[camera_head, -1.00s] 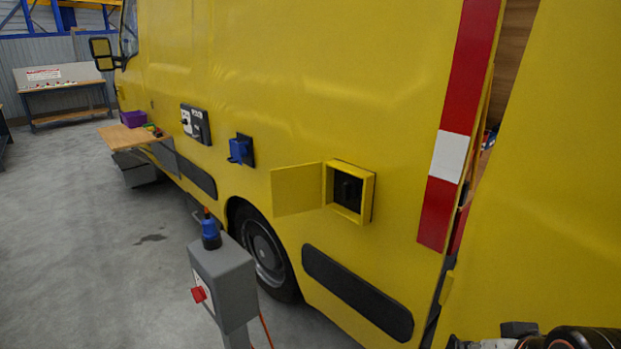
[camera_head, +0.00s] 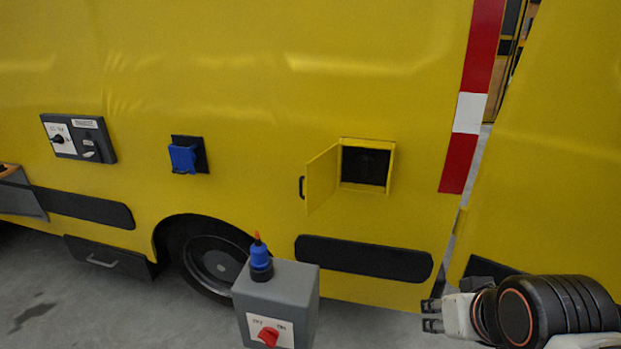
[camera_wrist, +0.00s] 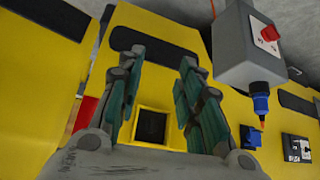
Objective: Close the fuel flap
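The yellow fuel flap (camera_head: 322,178) stands open on the side of the yellow van, swung out to the left of its recess. A dark handle (camera_head: 302,188) is on its outer face. The square recess (camera_head: 365,167) has a yellow frame and a dark inside. My gripper (camera_head: 432,315) is low at the right, below and to the right of the flap, well apart from it. In the wrist view the fingers (camera_wrist: 155,88) are spread with nothing between them. The recess (camera_wrist: 152,125) shows beyond them; I cannot make out the flap there.
A grey post box (camera_head: 278,298) with a red switch and blue plug stands in front of the van, left of my gripper. A blue socket (camera_head: 187,156) and a switch panel (camera_head: 78,138) are on the van's side. An open yellow door (camera_head: 550,170) is at the right.

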